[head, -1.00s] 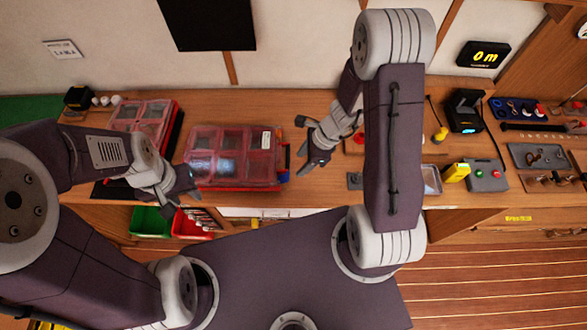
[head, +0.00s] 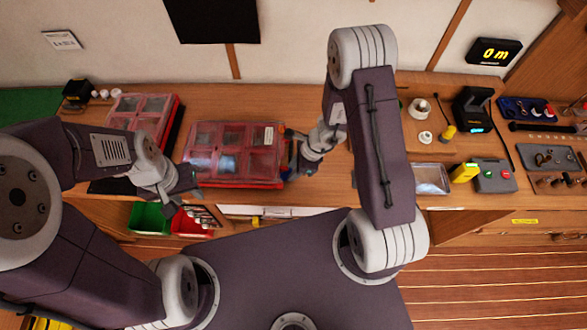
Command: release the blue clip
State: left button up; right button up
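A case with a clear reddish lid (head: 205,133) and a red body lies closed on the bench, left of centre in the head view. A small blue clip (head: 292,156) shows on its right side, partly hidden by my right gripper. My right gripper (head: 290,154) is at that side, its fingers apart, one toward the back and one toward the front of the clip. I cannot tell whether they touch it. My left gripper (head: 184,192) is open and empty near the case's front left corner.
A second reddish case (head: 155,104) stands behind my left arm. Green (head: 148,219) and red (head: 190,224) bins sit below the bench front. Right of my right arm are a clear tray (head: 431,178), a yellow item (head: 464,172) and a grey button box (head: 494,175).

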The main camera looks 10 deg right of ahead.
grip_shut()
jog(key=f+b, duration=0.1)
jog(key=b, duration=0.1)
jog(key=shift+d+y+b, duration=0.25)
jog(key=shift+y+b, duration=0.05)
jog(key=shift+y, duration=0.1)
jog(key=shift+r, duration=0.2)
jog(key=shift+s+r, duration=0.1)
jog(key=shift+r, duration=0.1)
jog(key=o, duration=1)
grip_release()
jog(key=shift+o, duration=0.2)
jog(key=p+v, duration=0.2)
jog(key=v, duration=0.7)
